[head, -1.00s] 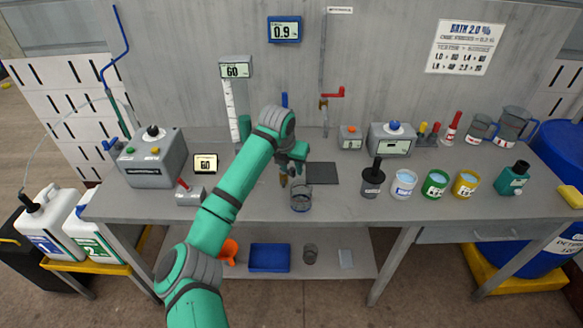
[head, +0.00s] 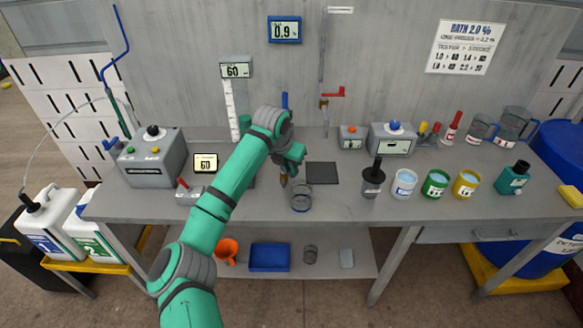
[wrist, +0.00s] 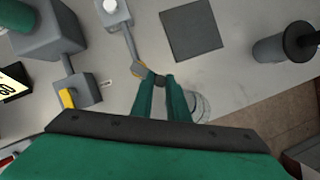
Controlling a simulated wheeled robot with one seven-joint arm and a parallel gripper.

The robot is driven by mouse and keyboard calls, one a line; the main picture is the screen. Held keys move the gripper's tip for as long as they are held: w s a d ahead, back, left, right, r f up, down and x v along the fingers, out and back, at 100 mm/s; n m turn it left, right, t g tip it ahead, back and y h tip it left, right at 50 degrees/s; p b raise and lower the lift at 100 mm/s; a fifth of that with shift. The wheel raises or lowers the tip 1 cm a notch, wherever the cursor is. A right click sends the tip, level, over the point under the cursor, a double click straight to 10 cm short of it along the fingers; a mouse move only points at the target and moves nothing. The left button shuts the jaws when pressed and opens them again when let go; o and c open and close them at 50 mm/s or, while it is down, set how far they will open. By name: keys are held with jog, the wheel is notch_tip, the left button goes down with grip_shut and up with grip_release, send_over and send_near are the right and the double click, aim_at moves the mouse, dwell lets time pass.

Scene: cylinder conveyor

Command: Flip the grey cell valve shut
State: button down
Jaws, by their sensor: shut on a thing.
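In the wrist view, my gripper (wrist: 160,80) is shut on a small dark grey piece, which looks like the handle of the grey cell valve. The pipe runs from a grey block with a white knob (wrist: 110,5). In the head view, my gripper (head: 288,177) is low over the bench, behind the glass beaker (head: 301,199). My arm and fingers hide much of the valve, and its exact position cannot be told.
The beaker stands close to the fingers. A dark square pad (head: 322,173) lies to the right, with a grey pot with a black handle (head: 373,180) beyond it. A grey block with a red lever (head: 188,193) and a small display (head: 205,163) stand to the left.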

jog(key=m, duration=0.1)
jog(key=a+m, duration=0.1)
jog(key=m+g+h, duration=0.1)
jog(key=m, duration=0.1)
jog(key=shift+s+a, duration=0.3)
jog(key=shift+a, duration=0.05)
jog(key=shift+a+m+g+h, duration=0.25)
jog(key=shift+a+m+g, duration=0.15)
jog(key=shift+m, duration=0.65)
jog(key=shift+a+m+g+h, duration=0.25)
jog(key=shift+a+m+g, duration=0.1)
jog(key=shift+m, duration=0.7)
jog(key=c, duration=1.7)
grip_release()
jog(key=shift+a+r, duration=0.1)
jog(key=v, duration=1)
jog(key=shift+s+a+r, duration=0.15)
jog(key=shift+r, duration=0.1)
